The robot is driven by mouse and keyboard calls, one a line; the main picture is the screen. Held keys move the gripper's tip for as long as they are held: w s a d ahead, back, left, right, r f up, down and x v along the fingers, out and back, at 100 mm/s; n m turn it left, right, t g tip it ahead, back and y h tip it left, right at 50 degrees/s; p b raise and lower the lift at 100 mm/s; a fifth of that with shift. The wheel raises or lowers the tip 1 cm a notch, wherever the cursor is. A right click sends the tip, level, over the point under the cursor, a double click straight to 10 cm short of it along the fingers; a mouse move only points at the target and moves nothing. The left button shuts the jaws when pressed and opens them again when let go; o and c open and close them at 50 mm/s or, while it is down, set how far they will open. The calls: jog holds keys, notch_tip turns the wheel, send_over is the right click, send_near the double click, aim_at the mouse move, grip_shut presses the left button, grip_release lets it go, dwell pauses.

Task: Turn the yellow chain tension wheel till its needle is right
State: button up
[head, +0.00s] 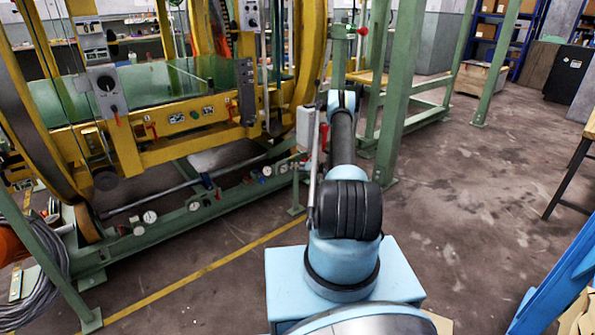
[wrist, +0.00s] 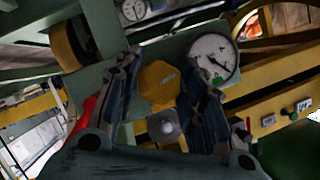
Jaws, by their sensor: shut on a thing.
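The yellow chain tension wheel (wrist: 158,82) is a small faceted knob on a grey-green panel in the wrist view. My gripper (wrist: 163,70) is shut on it, with one dark finger on each side. A round white dial (wrist: 213,60) with a dark needle sits on the panel just right of the wheel, partly behind the right finger. The needle appears to point to the lower right; its scale marks are too small to read. In the head view the gripper and the wheel cannot be made out behind my arm.
A yellow ring-shaped machine frame (head: 310,55) stands at the left and centre of the head view. A green post (head: 400,90) rises close to the right of my arm. A blue frame (head: 560,280) stands at the lower right. Open floor (head: 470,200) lies between.

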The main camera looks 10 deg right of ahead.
jog(key=shift+d+m+y, duration=0.2)
jog(key=shift+m+y, duration=0.3)
jog(key=shift+m, duration=0.3)
jog(key=o, duration=0.8)
jog(key=v, duration=1.2)
jog(key=shift+w+d, duration=0.1)
jog(key=shift+w, duration=0.05)
